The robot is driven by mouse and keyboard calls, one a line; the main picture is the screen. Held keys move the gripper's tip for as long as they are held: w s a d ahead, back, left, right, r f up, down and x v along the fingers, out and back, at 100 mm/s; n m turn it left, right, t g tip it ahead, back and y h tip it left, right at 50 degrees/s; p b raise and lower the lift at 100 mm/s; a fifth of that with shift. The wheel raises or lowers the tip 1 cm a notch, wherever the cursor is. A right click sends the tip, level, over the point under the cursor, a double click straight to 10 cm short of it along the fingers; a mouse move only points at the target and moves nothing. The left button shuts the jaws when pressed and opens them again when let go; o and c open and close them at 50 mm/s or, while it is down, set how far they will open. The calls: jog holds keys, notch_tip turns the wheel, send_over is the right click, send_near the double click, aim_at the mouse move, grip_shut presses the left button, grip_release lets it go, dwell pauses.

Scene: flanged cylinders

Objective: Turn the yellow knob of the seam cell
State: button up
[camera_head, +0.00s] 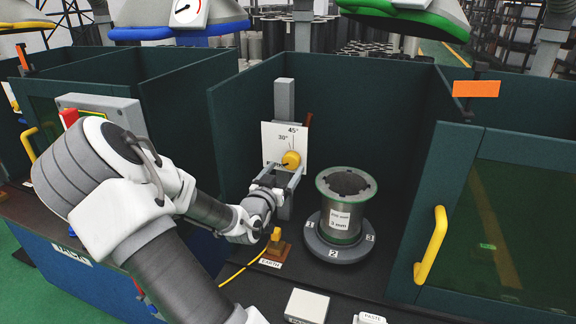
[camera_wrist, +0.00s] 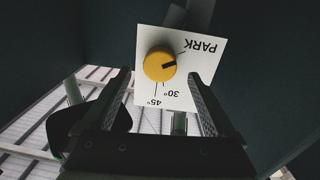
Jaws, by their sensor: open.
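The yellow knob (camera_head: 291,159) sits on a white dial plate (camera_head: 272,140) on a grey post inside the dark green cell. In the wrist view the yellow knob (camera_wrist: 158,64) appears upside down on its plate (camera_wrist: 209,64), with marks PARK, 30° and 45°. The knob's black pointer faces roughly toward PARK. My gripper (camera_head: 282,177) is just in front of and a little below the knob. In the wrist view my gripper (camera_wrist: 159,76) is open, with one finger on each side of the knob's line and a gap around it. I see no contact with the knob.
A flanged cylinder (camera_head: 342,205) stands on a numbered round base (camera_head: 337,246) to the right of my gripper. A small yellow clamp (camera_head: 277,236) marked EARTH, with a yellow cable, is below my gripper. Green cell walls (camera_head: 401,100) enclose the back and sides.

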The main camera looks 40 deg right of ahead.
aim_at(289, 163)
jog(key=shift+x, duration=1.7)
grip_shut()
